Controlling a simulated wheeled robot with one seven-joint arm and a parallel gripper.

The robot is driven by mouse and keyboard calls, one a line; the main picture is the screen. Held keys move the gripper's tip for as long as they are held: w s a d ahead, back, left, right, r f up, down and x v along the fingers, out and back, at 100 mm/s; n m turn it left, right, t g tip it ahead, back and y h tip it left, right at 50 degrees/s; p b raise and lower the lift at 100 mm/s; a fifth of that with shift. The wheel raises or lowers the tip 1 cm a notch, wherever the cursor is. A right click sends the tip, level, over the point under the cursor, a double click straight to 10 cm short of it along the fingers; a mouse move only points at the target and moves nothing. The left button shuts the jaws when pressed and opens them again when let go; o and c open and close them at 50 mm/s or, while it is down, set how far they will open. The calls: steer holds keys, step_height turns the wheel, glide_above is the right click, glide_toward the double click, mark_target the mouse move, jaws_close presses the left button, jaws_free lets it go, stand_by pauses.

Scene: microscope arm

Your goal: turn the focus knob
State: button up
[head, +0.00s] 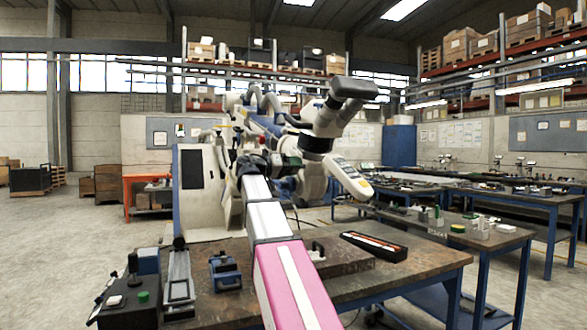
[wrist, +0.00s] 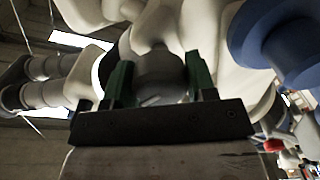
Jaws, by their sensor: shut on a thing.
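The microscope arm (head: 325,120) is white with a dark grey eyepiece head, and stands behind the table. My gripper (head: 288,163) reaches its lower part from the left. In the wrist view, the two green fingers of my gripper (wrist: 160,82) are on either side of a dark grey round knob (wrist: 159,68) and are shut on it. The knob sits against the white body of the microscope arm. In the head view the knob is hidden behind my gripper.
In the wrist view, a large blue round part (wrist: 275,35) is close to my gripper on the right.

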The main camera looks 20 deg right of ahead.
steer(key=m, duration=0.5)
steer(key=shift+m, duration=0.4)
stand_by(0.4)
steer(key=o, duration=0.9)
steer(key=a, duration=1)
steer(key=shift+s+a, duration=0.2)
steer(key=shift+a, duration=0.2)
steer(key=shift+s, duration=0.15)
